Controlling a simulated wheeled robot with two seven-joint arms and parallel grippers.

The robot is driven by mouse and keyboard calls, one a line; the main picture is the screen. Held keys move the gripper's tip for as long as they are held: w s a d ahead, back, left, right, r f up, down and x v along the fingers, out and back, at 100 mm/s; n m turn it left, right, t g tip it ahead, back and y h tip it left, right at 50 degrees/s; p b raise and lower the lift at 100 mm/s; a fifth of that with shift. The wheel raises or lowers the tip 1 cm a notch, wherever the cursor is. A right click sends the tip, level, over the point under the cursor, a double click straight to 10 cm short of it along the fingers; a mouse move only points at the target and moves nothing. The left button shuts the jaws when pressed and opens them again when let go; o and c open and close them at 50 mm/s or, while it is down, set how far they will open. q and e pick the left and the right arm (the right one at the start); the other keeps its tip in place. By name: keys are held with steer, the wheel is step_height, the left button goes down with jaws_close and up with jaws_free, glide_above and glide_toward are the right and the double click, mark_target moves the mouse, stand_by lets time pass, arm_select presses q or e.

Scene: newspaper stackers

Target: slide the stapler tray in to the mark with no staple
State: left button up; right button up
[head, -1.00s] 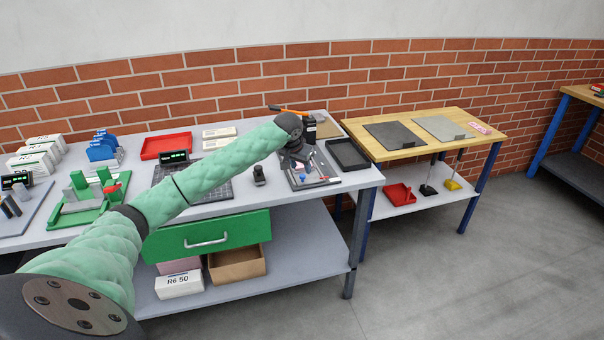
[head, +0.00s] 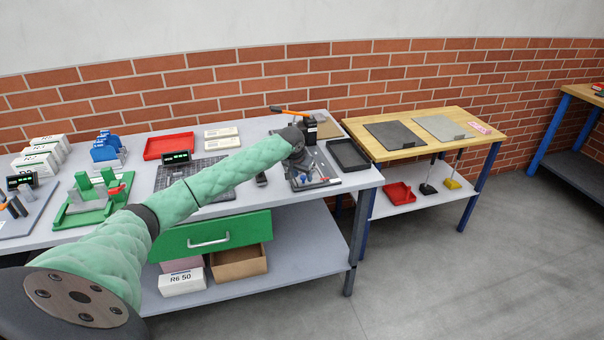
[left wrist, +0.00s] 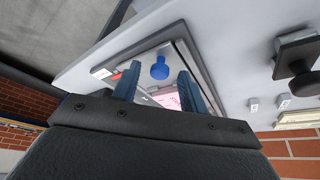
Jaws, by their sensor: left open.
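The stapler (head: 309,126), a dark block with an orange lever (head: 288,111), stands at the back right of the grey bench. In front of it lies the dark stapler base with the tray (head: 325,180). A blue knob (head: 304,179) shows on it, and in the left wrist view the same knob (left wrist: 160,69) stands up from the light plate (left wrist: 150,62). My left gripper (head: 300,168) is over the tray, fingers pointing down. In the left wrist view the fingers (left wrist: 157,80) are apart, with the knob seen between their tips; contact is not clear. A pink sheet (left wrist: 160,98) shows between the fingers.
A black open tray (head: 348,155) lies just right of the stapler base. A small dark hand stamp (head: 261,179) stands left of it. A red tray (head: 168,145) and a dark gridded mat (head: 175,178) are further left. A wooden table (head: 430,130) stands to the right.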

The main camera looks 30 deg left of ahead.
arm_select(q)
jaws_close()
arm_select(e)
steer(key=shift+s+d, duration=0.1)
arm_select(q)
steer(key=shift+w+a, duration=0.1)
